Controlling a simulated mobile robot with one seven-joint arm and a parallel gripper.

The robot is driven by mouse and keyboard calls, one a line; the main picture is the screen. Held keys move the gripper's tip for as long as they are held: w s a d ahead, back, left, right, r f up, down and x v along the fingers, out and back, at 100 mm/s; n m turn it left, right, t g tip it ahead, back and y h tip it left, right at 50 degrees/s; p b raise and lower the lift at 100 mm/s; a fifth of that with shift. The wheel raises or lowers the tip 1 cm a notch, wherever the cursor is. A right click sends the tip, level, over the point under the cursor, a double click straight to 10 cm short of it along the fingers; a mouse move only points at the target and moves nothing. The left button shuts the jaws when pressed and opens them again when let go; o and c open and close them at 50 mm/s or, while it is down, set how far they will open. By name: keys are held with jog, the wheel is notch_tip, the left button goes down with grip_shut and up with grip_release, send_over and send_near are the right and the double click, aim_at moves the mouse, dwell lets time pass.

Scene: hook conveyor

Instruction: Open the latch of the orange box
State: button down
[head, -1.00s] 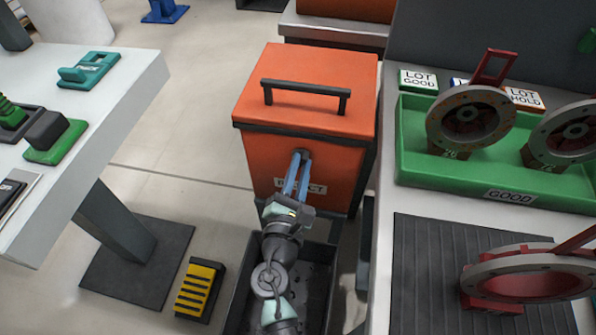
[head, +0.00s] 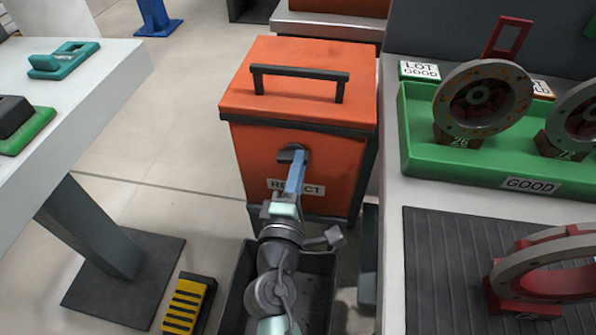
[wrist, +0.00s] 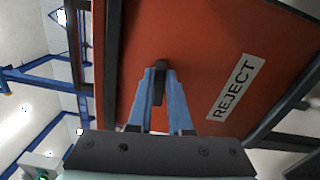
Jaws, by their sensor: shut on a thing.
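The orange box (head: 258,165) stands in the middle of the head view, with a black bar handle (head: 300,75) on its closed lid and a REJECT label on its front. A dark latch (head: 290,154) sits on the front below the lid rim. My gripper (head: 296,162) reaches up to the latch from below, its blue fingers shut on it. In the wrist view the fingers (wrist: 160,80) close around the dark latch piece (wrist: 159,85) against the orange front, which looks tilted there. The fingertips hide part of the latch.
A dark open bin (head: 322,275) lies below my arm. A white table (head: 110,85) stands at left, and a bench with a green GOOD tray (head: 450,165) and metal rings at right. A yellow-black block (head: 184,305) is on the floor.

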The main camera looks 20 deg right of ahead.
jog(key=shift+f+m+b, duration=0.15)
jog(key=shift+m+b, duration=0.3)
jog(key=shift+m, duration=0.35)
jog(key=c, duration=0.8)
grip_release()
jog(key=shift+c, duration=0.2)
jog(key=v, duration=1.3)
